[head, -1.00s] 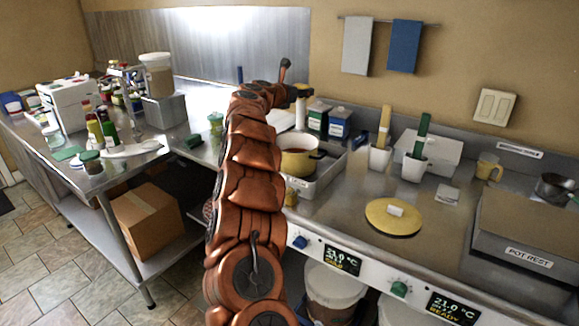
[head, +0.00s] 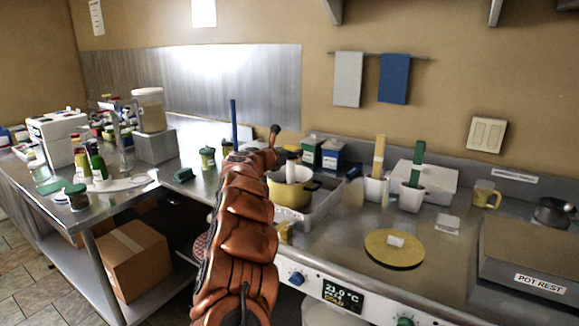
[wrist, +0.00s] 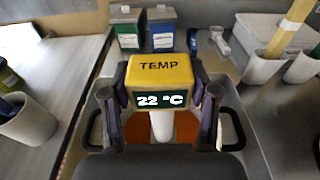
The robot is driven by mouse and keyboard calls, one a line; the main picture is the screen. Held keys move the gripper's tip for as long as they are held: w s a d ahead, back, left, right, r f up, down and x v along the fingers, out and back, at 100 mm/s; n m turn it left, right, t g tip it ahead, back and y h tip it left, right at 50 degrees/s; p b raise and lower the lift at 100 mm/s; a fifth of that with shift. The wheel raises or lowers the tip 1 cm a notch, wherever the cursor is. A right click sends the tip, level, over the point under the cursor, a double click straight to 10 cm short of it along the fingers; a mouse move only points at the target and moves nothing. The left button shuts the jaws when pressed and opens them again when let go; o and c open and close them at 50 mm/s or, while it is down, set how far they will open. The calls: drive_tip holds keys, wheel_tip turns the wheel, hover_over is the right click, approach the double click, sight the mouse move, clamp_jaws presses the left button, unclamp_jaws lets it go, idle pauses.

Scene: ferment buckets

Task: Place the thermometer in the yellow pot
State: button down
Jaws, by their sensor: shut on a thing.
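The thermometer (wrist: 162,72) has a yellow head marked TEMP with a display reading 22 °C and a white stem. My gripper (wrist: 160,95) is shut on its head, one finger on each side. The yellow pot (head: 288,194) stands in a metal tray on the counter. In the head view the thermometer's white stem (head: 291,168) points down over the pot's opening. In the wrist view the orange contents of the pot (wrist: 186,127) show behind the stem. I cannot tell whether the stem's tip is inside the pot or above it. My arm hides most of the gripper in the head view.
Two tins, green (head: 312,151) and blue (head: 333,153), stand behind the pot. White cups with a yellow (head: 379,155) and a green (head: 417,163) tool stand to its right. A round yellow board (head: 394,249) lies further right, with bare steel counter around it.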

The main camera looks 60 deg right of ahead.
sight(290, 161)
drive_tip(key=shift+f, duration=1.85)
drive_tip(key=shift+f, duration=0.2)
drive_tip(key=shift+c, duration=1.4)
unclamp_jaws()
drive_tip(key=shift+r, duration=0.1)
drive_tip(key=shift+r, duration=0.15)
drive_tip(key=a+r+b, duration=0.1)
drive_tip(key=a+b, duration=0.3)
drive_tip(key=a, duration=0.8)
drive_tip(key=shift+s+r, duration=0.2)
drive_tip(key=shift+r, duration=0.1)
